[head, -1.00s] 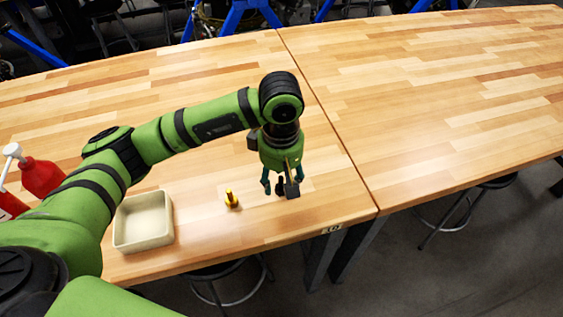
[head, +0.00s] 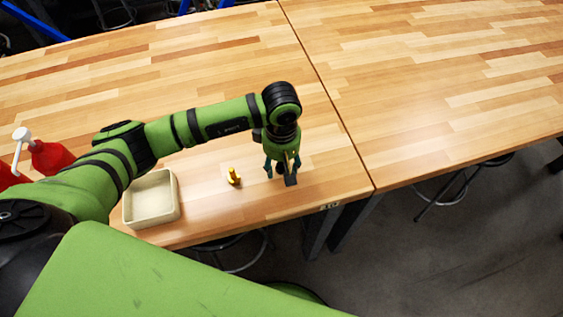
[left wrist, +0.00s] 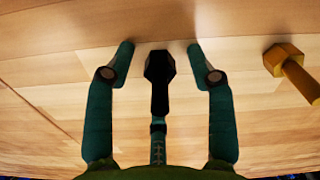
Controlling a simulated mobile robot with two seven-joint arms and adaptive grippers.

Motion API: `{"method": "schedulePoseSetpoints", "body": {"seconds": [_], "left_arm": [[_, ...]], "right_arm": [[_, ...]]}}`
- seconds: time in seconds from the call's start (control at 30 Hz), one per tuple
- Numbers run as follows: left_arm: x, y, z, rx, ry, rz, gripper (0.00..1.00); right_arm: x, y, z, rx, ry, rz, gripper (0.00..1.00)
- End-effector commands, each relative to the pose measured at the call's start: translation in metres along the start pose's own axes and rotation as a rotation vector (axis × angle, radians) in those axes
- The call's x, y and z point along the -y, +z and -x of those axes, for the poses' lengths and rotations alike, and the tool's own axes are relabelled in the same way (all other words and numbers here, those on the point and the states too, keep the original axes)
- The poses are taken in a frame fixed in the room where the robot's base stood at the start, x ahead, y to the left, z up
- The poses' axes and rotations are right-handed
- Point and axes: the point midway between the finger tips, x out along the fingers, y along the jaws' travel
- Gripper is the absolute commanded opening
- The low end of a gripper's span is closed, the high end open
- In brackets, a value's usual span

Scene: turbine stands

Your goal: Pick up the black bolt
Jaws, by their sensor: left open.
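A black bolt (left wrist: 160,78) with a hexagonal head shows between my left gripper's fingers in the left wrist view. In the head view the bolt (head: 281,169) is partly hidden by the gripper. My left gripper (head: 282,172) is open, low over the table near its front edge, with its fingers on either side of the bolt. In the left wrist view the fingers (left wrist: 160,52) show gaps to the bolt on both sides. My right gripper is not in view.
A cream tray (head: 174,211) sits farther left, near red pump bottles (head: 50,157). The wooden table (head: 200,85) is clear behind the gripper.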

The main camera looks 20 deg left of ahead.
Motion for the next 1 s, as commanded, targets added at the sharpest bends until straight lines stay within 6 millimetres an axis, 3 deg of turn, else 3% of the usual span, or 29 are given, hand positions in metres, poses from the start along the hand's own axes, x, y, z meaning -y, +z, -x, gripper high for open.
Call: {"method": "schedulePoseSetpoints", "body": {"seconds": [0.03, 0.17, 0.67, 0.9, 1.0], "left_arm": [[0.000, 0.000, 0.000, 0.000, 0.000, 0.000, 0.51], [0.000, 0.000, 0.000, 0.000, 0.000, 0.000, 0.00], [-0.001, -0.001, 0.007, -0.001, 0.004, 0.001, 0.00], [-0.002, -0.001, 0.040, -0.005, 0.009, -0.001, 0.00], [-0.001, 0.026, 0.052, 0.000, 0.008, -0.010, 0.00]], "right_arm": [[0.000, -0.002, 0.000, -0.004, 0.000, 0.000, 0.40], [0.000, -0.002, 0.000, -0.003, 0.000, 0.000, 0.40], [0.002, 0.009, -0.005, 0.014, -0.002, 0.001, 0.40], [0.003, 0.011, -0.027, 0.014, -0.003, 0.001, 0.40], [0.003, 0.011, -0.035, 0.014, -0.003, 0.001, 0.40]]}}
